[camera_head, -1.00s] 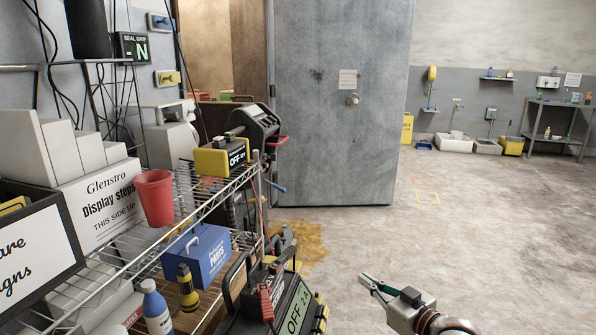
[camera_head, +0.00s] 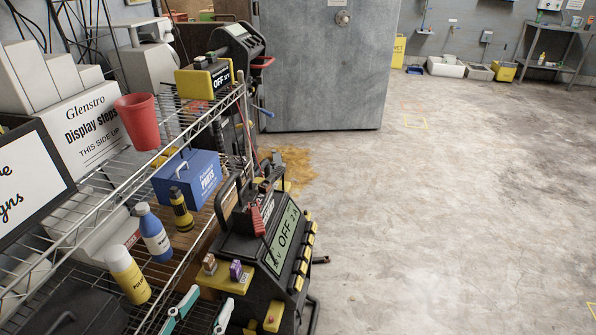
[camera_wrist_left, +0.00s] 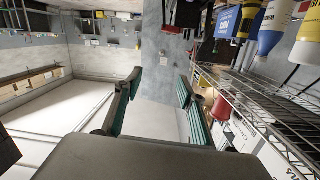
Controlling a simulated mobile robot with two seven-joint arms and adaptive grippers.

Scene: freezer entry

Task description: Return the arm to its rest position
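My left gripper (camera_head: 199,314) shows at the bottom edge of the head view, with its teal-lined fingertips apart. It is beside the front edge of the wire shelf and left of a black machine. In the left wrist view its two fingers (camera_wrist_left: 157,98) stand wide apart with nothing between them. The rest of my left arm is out of the head view. My right gripper is not in view.
The wire shelf (camera_head: 128,190) holds a red cup (camera_head: 138,121), a blue box (camera_head: 188,178) and several bottles. The black machine (camera_head: 270,250) marked OFF stands close to the left gripper. Open concrete floor (camera_head: 440,210) lies to the right.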

